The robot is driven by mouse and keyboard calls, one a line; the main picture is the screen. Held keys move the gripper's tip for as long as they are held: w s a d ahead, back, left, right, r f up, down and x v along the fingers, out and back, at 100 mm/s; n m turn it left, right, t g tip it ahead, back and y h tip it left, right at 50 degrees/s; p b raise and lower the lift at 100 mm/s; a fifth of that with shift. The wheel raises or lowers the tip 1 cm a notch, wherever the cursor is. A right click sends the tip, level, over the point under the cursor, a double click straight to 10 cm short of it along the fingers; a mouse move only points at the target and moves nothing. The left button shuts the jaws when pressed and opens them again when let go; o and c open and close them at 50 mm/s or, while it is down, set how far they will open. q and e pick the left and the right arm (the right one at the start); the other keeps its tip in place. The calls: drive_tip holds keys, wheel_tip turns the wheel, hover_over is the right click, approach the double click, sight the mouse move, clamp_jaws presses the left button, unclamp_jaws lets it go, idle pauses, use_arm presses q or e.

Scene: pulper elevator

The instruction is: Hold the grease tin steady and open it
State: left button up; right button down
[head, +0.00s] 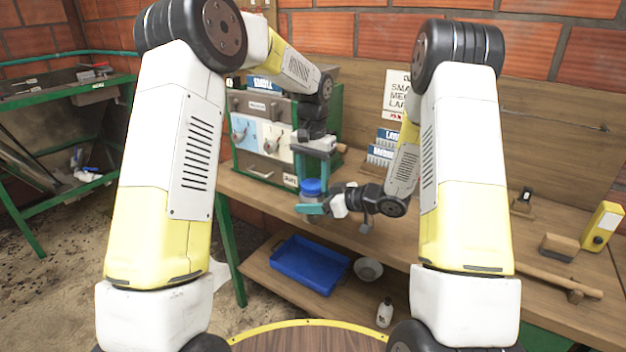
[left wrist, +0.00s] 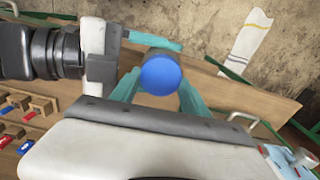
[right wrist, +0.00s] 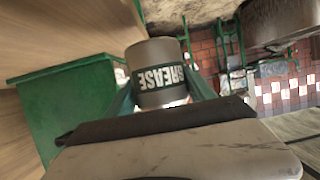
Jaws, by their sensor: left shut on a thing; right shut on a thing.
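The grease tin shows in the right wrist view as a grey can (right wrist: 152,56) with a dark "GREASE" label, upside down in that picture. Its blue lid (head: 312,186) faces up in the head view and fills the middle of the left wrist view (left wrist: 160,74). My left gripper (head: 312,176) points down from above, its teal fingers shut on the lid. My right gripper (head: 311,209) comes in level from the right, shut on the tin's body. The tin is held near the bench's front edge. Its underside is hidden.
The wooden bench (head: 465,255) carries a green cabinet (head: 337,115) behind the tin and blue-labelled blocks (head: 380,154). A blue tray (head: 310,268), bowl (head: 368,269) and white bottle (head: 384,313) are on the lower shelf.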

use_arm(q)
drive_tip(key=shift+r, duration=1)
drive_tip(key=shift+r, duration=0.1)
